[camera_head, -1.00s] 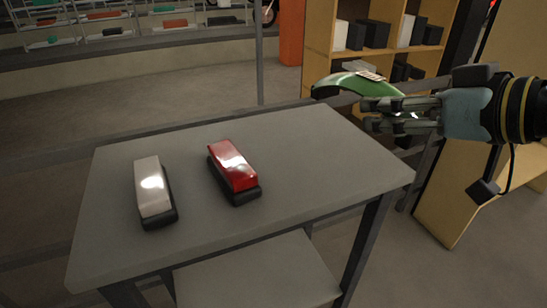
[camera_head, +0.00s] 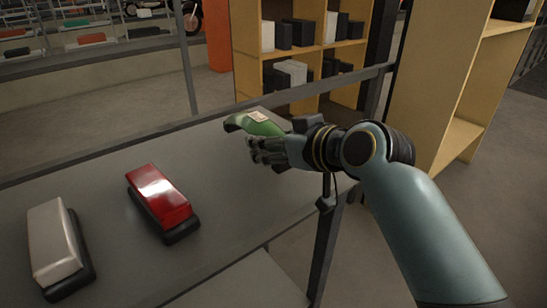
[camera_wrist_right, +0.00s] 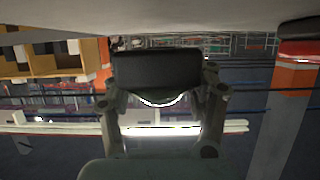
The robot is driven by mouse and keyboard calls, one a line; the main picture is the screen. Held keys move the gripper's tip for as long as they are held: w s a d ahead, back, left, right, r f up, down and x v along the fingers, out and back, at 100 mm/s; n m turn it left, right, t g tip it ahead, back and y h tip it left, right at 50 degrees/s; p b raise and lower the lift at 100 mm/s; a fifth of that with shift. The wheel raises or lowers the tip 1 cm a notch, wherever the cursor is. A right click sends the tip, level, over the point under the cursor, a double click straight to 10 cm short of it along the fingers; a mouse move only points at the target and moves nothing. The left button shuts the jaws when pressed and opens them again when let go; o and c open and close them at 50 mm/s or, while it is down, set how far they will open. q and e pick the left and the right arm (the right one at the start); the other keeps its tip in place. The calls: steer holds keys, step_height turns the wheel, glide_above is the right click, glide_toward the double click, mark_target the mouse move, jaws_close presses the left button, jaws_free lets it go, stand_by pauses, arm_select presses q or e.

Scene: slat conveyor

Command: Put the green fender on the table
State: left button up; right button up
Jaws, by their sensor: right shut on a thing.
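The green fender (camera_head: 264,127), with a pale label on top, is held in my right gripper (camera_head: 268,150), whose fingers are shut on it. It shows over the far right part of the grey table (camera_head: 240,195); I cannot tell whether it touches the top. In the right wrist view, the gripper's fingers (camera_wrist_right: 160,100) stand on both sides of a dark part with a curved, bright lower edge, and the tabletop (camera_wrist_right: 150,15) fills the top of that picture. My left gripper is not in view.
A red fender-like piece (camera_head: 160,197) and a white one (camera_head: 55,240), each on a dark base, lie on the table's left side. A wooden shelf (camera_head: 245,55) with black and white boxes stands behind. Bare tabletop lies between the red piece and my right gripper.

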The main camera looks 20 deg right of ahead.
steer(key=shift+f, duration=1.5)
steer(key=shift+f+b, duration=0.1)
steer(key=shift+b, duration=0.2)
steer(key=o, duration=1.5)
steer(key=shift+f, duration=0.1)
steer(key=shift+r, duration=0.2)
steer(key=p+v, duration=0.1)
steer(key=v, duration=1.1)
